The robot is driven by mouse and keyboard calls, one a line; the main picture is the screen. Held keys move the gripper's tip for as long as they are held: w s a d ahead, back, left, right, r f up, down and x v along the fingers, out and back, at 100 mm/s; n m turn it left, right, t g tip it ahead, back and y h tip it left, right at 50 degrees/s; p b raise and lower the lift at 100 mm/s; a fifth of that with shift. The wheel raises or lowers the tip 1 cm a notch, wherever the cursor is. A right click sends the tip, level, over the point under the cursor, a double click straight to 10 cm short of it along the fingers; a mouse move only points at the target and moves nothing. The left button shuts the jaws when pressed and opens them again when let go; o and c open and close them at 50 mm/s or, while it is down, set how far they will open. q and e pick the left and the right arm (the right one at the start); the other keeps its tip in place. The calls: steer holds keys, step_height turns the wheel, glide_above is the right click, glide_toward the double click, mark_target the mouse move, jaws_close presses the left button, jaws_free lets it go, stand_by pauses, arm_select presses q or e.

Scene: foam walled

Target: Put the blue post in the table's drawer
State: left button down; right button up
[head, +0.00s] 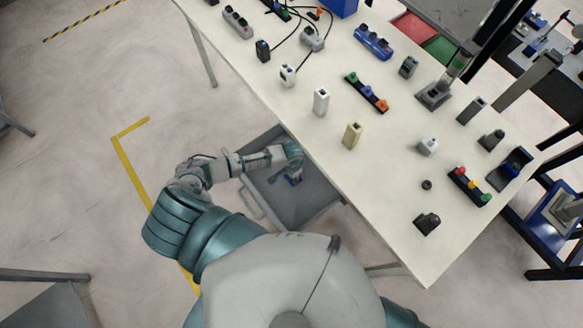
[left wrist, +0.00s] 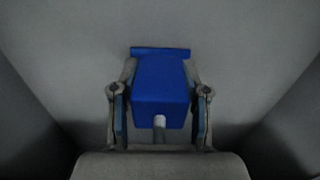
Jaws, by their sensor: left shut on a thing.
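The blue post (left wrist: 161,92) is between the two fingers of my left gripper (left wrist: 160,118) in the left wrist view. The fingers are shut on its sides. A wider blue end shows beyond its block. In the head view my left gripper (head: 293,177) is over the open grey drawer (head: 318,190) under the table's near edge, and a bit of blue shows at its fingers. The drawer's grey floor and walls surround the post in the left wrist view. I cannot tell whether the post touches the floor. My right gripper is not in view.
The cream table (head: 390,190) stands above and right of the drawer. Several small devices and cables lie further back. Open floor is at the left.

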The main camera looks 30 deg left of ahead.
arm_select(q)
steer(key=c, duration=0.8)
jaws_free()
steer(key=shift+o, duration=1.1)
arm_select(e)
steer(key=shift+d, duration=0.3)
arm_select(q)
step_height(320, 180, up, 12)
steer(key=shift+r+p, duration=0.1)
steer(key=shift+p, duration=0.9)
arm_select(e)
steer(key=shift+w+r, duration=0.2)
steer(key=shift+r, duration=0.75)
